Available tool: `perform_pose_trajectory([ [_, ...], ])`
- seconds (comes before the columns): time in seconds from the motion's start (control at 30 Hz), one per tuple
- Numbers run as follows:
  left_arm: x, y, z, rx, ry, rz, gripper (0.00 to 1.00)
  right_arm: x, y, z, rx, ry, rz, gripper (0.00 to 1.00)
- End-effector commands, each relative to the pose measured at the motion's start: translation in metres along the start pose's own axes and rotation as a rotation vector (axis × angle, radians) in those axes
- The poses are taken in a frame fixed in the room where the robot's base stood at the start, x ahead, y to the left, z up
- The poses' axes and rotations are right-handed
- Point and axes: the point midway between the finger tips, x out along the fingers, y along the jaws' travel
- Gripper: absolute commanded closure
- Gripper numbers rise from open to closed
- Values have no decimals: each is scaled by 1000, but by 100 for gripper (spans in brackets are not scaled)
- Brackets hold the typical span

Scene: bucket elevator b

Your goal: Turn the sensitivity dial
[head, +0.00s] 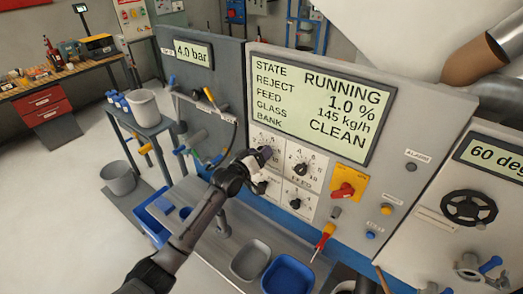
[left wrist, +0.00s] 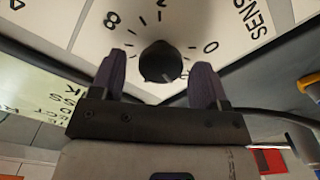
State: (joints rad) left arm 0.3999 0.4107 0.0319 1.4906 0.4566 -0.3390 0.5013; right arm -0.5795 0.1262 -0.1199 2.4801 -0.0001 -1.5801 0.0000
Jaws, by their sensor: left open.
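The sensitivity dial (left wrist: 158,62) is a round black knob on a white plate with numbers around it and a label starting "SENS", upside down in the left wrist view. My left gripper (left wrist: 160,80) is open, with one purple-grey finger on each side of the dial. Whether the fingers touch the knob cannot be told. In the head view my left gripper (head: 261,156) is at the upper left dial plate (head: 258,137) and hides its knob. My right gripper is not in view.
Beside it is the FEED dial (head: 301,169), with another dial (head: 296,203) below. A red rotary switch (head: 343,190) on a yellow plate sits to the right. The display (head: 320,105) above reads RUNNING, 1.0 %, 145 kg/h, CLEAN. Trays (head: 288,274) stand below.

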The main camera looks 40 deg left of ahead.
Motion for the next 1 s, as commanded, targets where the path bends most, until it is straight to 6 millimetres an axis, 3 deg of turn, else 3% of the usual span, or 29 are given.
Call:
perform_pose_trajectory([
  [0.2, 13, 0, 0, 1, 0, 0, 31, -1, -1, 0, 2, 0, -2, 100],
  [0.57, 15, 0, 0, 1, 0, -1, 31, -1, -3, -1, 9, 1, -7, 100],
  [1.0, 15, 0, 0, 1, 0, -1, 72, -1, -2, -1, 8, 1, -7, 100],
])
